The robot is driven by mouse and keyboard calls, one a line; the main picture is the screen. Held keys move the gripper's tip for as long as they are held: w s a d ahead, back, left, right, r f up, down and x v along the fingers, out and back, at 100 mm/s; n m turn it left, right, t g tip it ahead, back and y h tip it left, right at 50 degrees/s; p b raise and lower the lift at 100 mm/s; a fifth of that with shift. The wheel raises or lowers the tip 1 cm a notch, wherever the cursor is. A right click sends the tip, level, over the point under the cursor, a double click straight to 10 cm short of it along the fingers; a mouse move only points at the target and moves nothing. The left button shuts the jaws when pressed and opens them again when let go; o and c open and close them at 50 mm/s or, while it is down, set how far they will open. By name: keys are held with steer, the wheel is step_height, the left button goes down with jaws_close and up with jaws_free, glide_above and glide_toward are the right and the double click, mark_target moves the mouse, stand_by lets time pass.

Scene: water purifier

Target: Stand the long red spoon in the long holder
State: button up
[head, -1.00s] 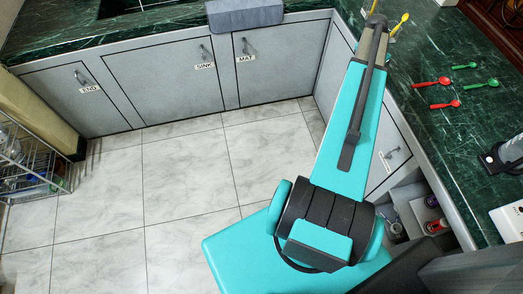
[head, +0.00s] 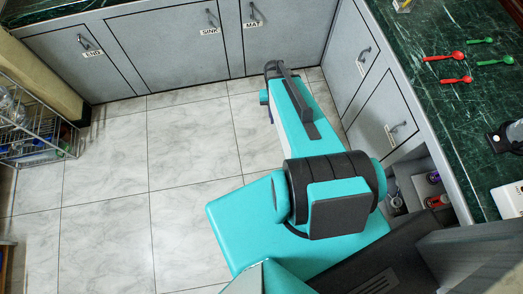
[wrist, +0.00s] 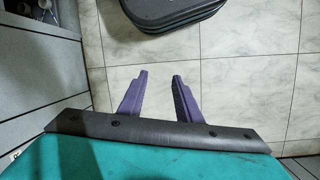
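Two red spoons lie flat on the dark green counter in the head view. The longer-looking red spoon (head: 445,56) is the farther one, and the shorter red spoon (head: 456,80) lies just nearer. My gripper (wrist: 158,76) shows in the wrist view as two purple fingers spread apart, with nothing between them. It points down over the tiled floor, away from the counter and spoons. In the head view my arm's end mostly hides it. The long holder is not clearly seen; a small pale and yellow object (head: 402,5) is cut off at the counter's top edge.
Two green spoons (head: 480,41) (head: 495,61) lie beside the red ones. Grey cabinets (head: 168,47) line the back and right. An open shelf with cans (head: 433,178) is under the counter. A wire rack (head: 32,140) stands left. The floor's middle is clear.

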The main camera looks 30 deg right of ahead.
steer(key=s+a+f+n+g, duration=0.1)
steer(key=s+a+f+n, duration=0.1)
steer(key=s+a, duration=0.5)
steer(key=s+a+f+n+g, duration=0.1)
steer(key=s+a+f+n, duration=0.2)
steer(key=s+a, duration=0.5)
steer(key=shift+s+a+f+n, duration=0.15)
steer(key=shift+s+f+n, duration=0.05)
steer(key=shift+s+n, duration=0.1)
steer(key=shift+w, duration=0.1)
steer(key=shift+g, duration=0.4)
steer(key=f+b, duration=0.4)
steer(key=shift+s, duration=0.2)
